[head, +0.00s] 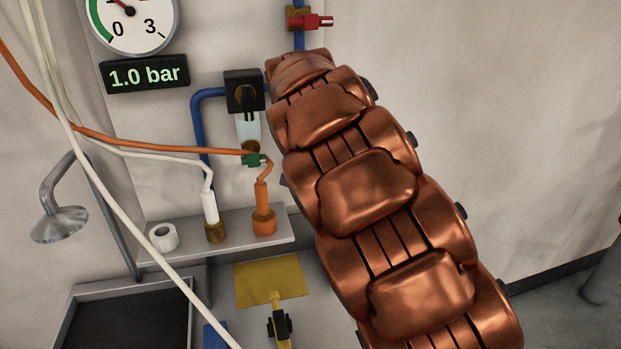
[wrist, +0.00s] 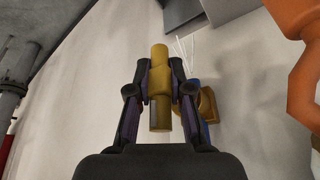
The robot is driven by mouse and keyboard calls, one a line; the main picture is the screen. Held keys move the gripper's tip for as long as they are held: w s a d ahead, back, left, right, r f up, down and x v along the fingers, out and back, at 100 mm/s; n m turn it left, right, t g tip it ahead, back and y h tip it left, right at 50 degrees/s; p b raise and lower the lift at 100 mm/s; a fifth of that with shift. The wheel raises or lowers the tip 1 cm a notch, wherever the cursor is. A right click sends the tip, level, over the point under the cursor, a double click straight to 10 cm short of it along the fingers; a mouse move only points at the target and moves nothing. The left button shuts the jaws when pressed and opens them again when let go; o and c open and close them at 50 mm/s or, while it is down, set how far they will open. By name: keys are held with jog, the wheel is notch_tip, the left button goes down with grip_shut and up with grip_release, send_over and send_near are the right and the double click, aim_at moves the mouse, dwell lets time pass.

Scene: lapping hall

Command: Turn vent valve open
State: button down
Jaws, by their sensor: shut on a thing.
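In the wrist view my gripper (wrist: 160,72) is shut on a brass-coloured cylinder (wrist: 160,118), with a black finger on each side. Its ends stick out above and below the fingers. In the head view a valve with a red handle (head: 318,21) sits on a blue pipe at the top, just above the far end of my arm. A small green valve (head: 255,160) joins an orange hose lower down. My gripper is hidden there, and I cannot tell which valve the cylinder belongs to.
A gauge (head: 130,20) and a display (head: 145,75) reading 1.0 bar hang at upper left. Loose hoses cross the left side. The right wall is clear.

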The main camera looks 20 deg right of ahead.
dwell(0.3)
jog(key=c, duration=1.1)
grip_release()
jog(key=v, duration=1.2)
jog(key=s+d+f+n+g, duration=0.1)
jog(key=s+d+f, duration=0.15)
jog(key=s, duration=0.45)
jog(key=s+d+f+g, duration=0.1)
jog(key=s+d+f, duration=0.1)
jog(key=s+f, duration=0.35)
jog(key=s+f+n+g, duration=0.1)
jog(key=s+f, duration=0.3)
jog(key=s, duration=0.4)
jog(key=s+a+f+n+g+y, duration=0.1)
jog(key=s+f+n, duration=0.2)
jog(key=s, duration=0.6)
jog(key=s+a+f+n+g+y, duration=0.1)
jog(key=s+f, duration=0.5)
jog(key=s, duration=0.3)
jog(key=shift+s+n+g, duration=0.25)
jog(key=shift+n+g, duration=0.05)
jog(key=shift+n, duration=0.1)
